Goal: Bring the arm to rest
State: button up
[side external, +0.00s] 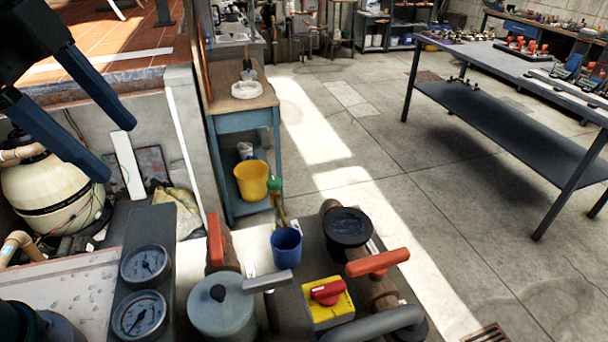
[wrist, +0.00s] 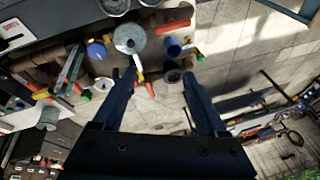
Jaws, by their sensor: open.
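My gripper (side external: 118,148) is at the upper left of the side external view, with two long dark blue fingers spread apart. It is high above the bench, and nothing shows between the fingers. In the wrist view my gripper (wrist: 159,75) is open, with its fingers pointing towards the pipework and the bench top. No finger is seen gripping anything. The rest of my arm is mostly out of the picture.
Below are two pressure gauges (side external: 145,264), a grey lidded canister (side external: 222,308), a blue cup (side external: 286,246), a red-handled valve (side external: 377,262) and a yellow switch box (side external: 327,303). A workbench (side external: 242,96) stands behind. Open floor (side external: 370,140) lies to the right.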

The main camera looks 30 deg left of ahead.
jog(key=s+a+f+n+t+y, duration=0.1)
jog(key=s+f+n, duration=0.1)
jog(key=f+n, duration=0.3)
jog(key=s+a+f+n, duration=0.1)
jog(key=a+f+n, duration=0.1)
jog(key=f+n, duration=0.2)
jog(key=n, duration=0.3)
jog(key=shift+s+a+f+n+t+y, duration=0.25)
jog(key=shift+s+f+n+t+y, duration=0.05)
jog(key=shift+s+f+t+y, duration=0.1)
